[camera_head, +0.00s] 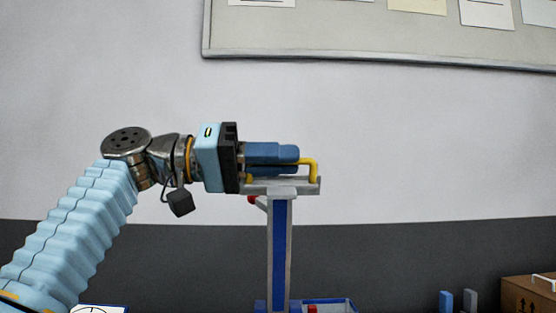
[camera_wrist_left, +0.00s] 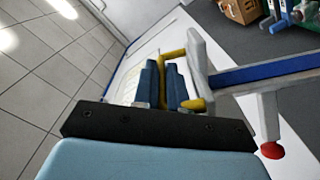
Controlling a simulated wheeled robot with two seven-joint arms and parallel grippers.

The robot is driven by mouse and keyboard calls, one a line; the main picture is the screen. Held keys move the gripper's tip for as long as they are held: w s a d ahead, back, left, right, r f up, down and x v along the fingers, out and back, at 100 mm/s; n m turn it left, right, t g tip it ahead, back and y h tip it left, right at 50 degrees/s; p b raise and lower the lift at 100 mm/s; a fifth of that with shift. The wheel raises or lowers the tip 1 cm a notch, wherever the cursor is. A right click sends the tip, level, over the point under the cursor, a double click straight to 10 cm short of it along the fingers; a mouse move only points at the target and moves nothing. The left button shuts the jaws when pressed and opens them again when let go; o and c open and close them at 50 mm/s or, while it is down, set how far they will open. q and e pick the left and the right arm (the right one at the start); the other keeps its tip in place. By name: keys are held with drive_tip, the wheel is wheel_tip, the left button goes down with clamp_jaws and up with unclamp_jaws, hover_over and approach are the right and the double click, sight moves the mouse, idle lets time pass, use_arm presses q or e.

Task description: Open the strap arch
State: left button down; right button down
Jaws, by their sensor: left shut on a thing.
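The yellow strap arch (camera_head: 315,168) stands on a grey cross-piece (camera_head: 302,189) at the top of a blue and grey post (camera_head: 279,245). My left gripper (camera_head: 296,158) reaches in from the left, level with the arch, with its blue fingers closed around it. In the left wrist view the yellow arch (camera_wrist_left: 173,55) runs between the two fingers (camera_wrist_left: 162,75), beside the grey cross-piece (camera_wrist_left: 199,62). The fingers hide part of the arch. My right gripper is in neither view.
A red knob (camera_head: 252,199) sticks out left below the cross-piece; it also shows in the left wrist view (camera_wrist_left: 271,150). A blue-rimmed tray (camera_head: 340,303) is at the post's foot. A cardboard box (camera_head: 528,295) stands lower right. Air right of the post is clear.

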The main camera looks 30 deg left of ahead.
use_arm(q)
drive_tip(key=c, duration=1.5)
unclamp_jaws()
drive_tip(key=shift+w+a+f, duration=0.1)
drive_tip(key=shift+w+f, duration=0.05)
drive_tip(key=shift+w, duration=0.05)
drive_tip(key=shift+o, duration=0.2)
drive_tip(key=shift+s, duration=0.1)
drive_tip(key=v, duration=1.2)
drive_tip(key=shift+c, duration=0.4)
